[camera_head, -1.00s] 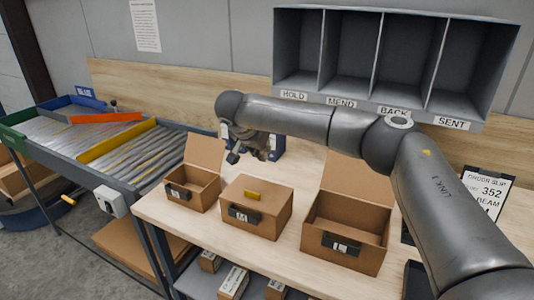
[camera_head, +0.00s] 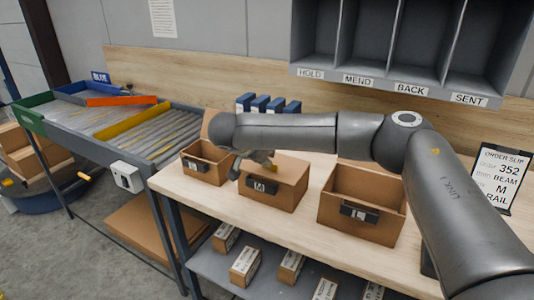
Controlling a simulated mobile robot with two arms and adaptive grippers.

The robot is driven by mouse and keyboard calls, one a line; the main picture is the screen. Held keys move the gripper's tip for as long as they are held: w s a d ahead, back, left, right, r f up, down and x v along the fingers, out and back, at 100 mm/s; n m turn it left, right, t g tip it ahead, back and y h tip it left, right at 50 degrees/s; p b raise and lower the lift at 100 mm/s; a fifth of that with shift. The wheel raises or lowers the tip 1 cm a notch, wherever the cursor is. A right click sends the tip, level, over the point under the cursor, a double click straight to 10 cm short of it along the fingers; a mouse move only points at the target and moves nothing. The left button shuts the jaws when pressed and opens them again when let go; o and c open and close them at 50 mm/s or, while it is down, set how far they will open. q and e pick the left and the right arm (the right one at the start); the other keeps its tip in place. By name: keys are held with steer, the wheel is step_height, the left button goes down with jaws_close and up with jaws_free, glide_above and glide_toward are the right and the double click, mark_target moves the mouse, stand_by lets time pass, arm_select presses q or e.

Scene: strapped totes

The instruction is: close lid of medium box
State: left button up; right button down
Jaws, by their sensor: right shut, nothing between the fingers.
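The medium box (camera_head: 285,196) is the brown carton with the M label, between the two other boxes on the bench. My right gripper (camera_head: 256,164) is shut and empty, at the left part of the lid, close to the tab. My forearm hides part of the gripper and the back of the lid, so I cannot tell whether it touches. My left gripper is not in view.
An open large box (camera_head: 362,207) marked L stands to the right. Blue items (camera_head: 262,104) stand behind my arm. An order slip (camera_head: 496,178) is at the right. A roller conveyor (camera_head: 150,135) adjoins the bench.

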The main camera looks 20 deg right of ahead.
steer(key=shift+s+a+f+b, duration=0.1)
steer(key=shift+a+f+b, duration=0.05)
steer(key=shift+f, duration=0.25)
steer(key=shift+s+a+f+b, duration=0.1)
steer(key=shift+f+b, duration=0.05)
steer(key=shift+f, duration=0.25)
steer(key=shift+r, duration=0.1)
